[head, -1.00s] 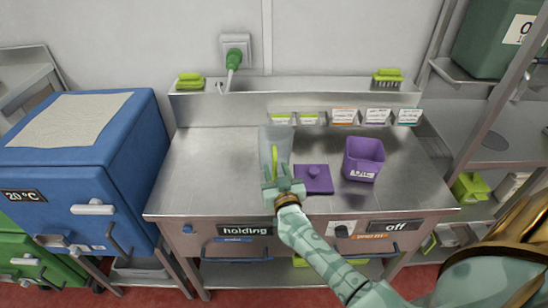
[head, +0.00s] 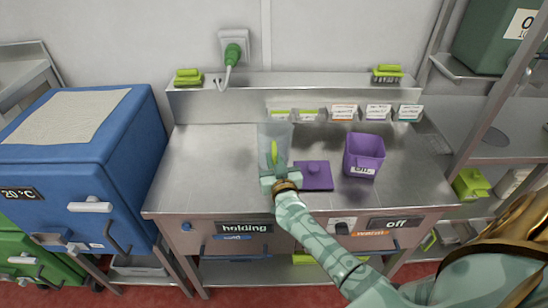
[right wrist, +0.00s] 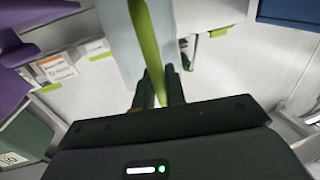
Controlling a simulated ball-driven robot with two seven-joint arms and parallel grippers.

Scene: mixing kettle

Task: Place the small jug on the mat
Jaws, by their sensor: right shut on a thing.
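The small jug (head: 274,134) is a clear, bluish vessel with a lime green handle. It is upright over the middle of the steel worktop; I cannot tell whether its base touches the top. My right gripper (head: 276,170) is shut on the handle from the front and covers its lower end. The right wrist view shows the green handle (right wrist: 146,40) between the two dark fingers (right wrist: 160,90), with the pale jug wall (right wrist: 112,42) beside it. A beige mat (head: 66,115) lies flat and empty on the blue box at the left. My left gripper is not in view.
A purple lid (head: 316,178) lies right of the jug, and an open purple container (head: 364,158) stands beyond it. Small labels (head: 343,112) line the back. The worktop's left part (head: 205,165) is clear. A gap separates the worktop from the blue box (head: 85,185).

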